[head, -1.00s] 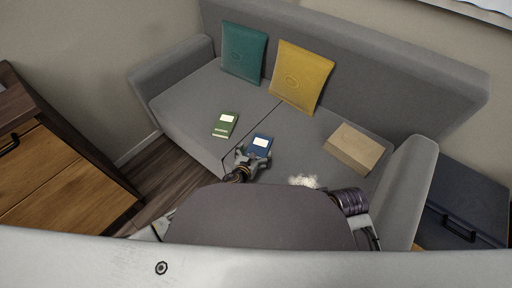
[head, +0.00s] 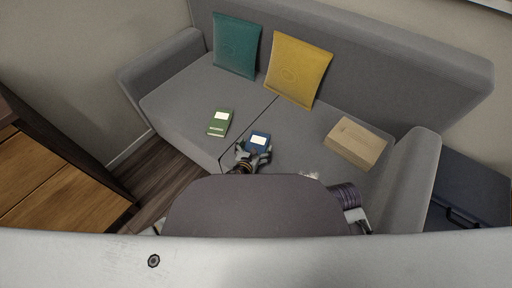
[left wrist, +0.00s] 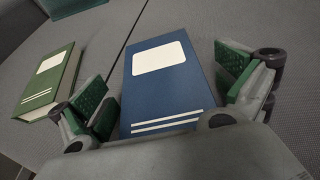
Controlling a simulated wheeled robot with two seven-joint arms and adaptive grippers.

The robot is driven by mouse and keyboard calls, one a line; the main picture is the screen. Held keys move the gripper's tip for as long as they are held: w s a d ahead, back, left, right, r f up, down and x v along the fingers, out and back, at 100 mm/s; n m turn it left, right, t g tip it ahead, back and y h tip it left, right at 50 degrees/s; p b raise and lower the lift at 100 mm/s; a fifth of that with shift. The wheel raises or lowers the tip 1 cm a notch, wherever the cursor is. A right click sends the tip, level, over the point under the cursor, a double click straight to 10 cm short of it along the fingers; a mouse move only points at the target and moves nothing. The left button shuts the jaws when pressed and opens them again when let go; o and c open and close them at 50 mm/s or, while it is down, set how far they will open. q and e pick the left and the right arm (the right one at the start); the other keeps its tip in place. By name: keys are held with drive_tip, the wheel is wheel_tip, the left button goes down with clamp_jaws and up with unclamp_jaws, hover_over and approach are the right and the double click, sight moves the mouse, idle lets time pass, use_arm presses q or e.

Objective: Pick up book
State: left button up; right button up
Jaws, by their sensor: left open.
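A blue book (head: 259,138) with a white label lies on the grey sofa seat, just right of the seam. It also fills the middle of the left wrist view (left wrist: 172,95). My left gripper (head: 254,157) is open, with its green-padded fingers on either side of the near part of the blue book (left wrist: 168,98); I cannot tell whether they touch it. A green book (head: 220,122) lies on the seat left of the seam, left of the gripper in the left wrist view (left wrist: 48,84).
A teal cushion (head: 236,45) and a yellow cushion (head: 297,70) lean on the sofa back. A tan box (head: 355,143) sits on the right of the seat, near the armrest (head: 411,180). A wooden cabinet (head: 55,185) stands at the left.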

sight(255, 143)
use_arm(q)
drive_tip(key=c, duration=0.9)
drive_tip(key=shift+c, duration=1.3)
drive_tip(key=shift+s+f, duration=0.1)
use_arm(e)
drive_tip(key=shift+r, duration=0.1)
use_arm(q)
drive_tip(key=shift+r, duration=0.25)
use_arm(e)
drive_tip(key=shift+s+d+r, duration=0.1)
drive_tip(key=shift+s, duration=0.05)
use_arm(q)
drive_tip(key=shift+r+p, duration=1.05)
drive_tip(key=shift+r, duration=0.5)
wheel_tip(255, 143, up, 5)
drive_tip(key=p, duration=0.2)
drive_tip(key=shift+r+p, duration=0.1)
drive_tip(key=shift+p, duration=0.25)
use_arm(e)
drive_tip(key=shift+s+d+f+g+h, duration=0.15)
drive_tip(key=shift+d+f+g+h, duration=0.1)
drive_tip(key=shift+d+g+h, duration=0.4)
use_arm(q)
drive_tip(key=shift+r+p, duration=0.35)
drive_tip(key=shift+r, duration=0.4)
use_arm(e)
drive_tip(key=shift+s+d+f+g, duration=0.1)
drive_tip(key=shift+d+f+g, duration=0.15)
drive_tip(key=shift+f, duration=0.4)
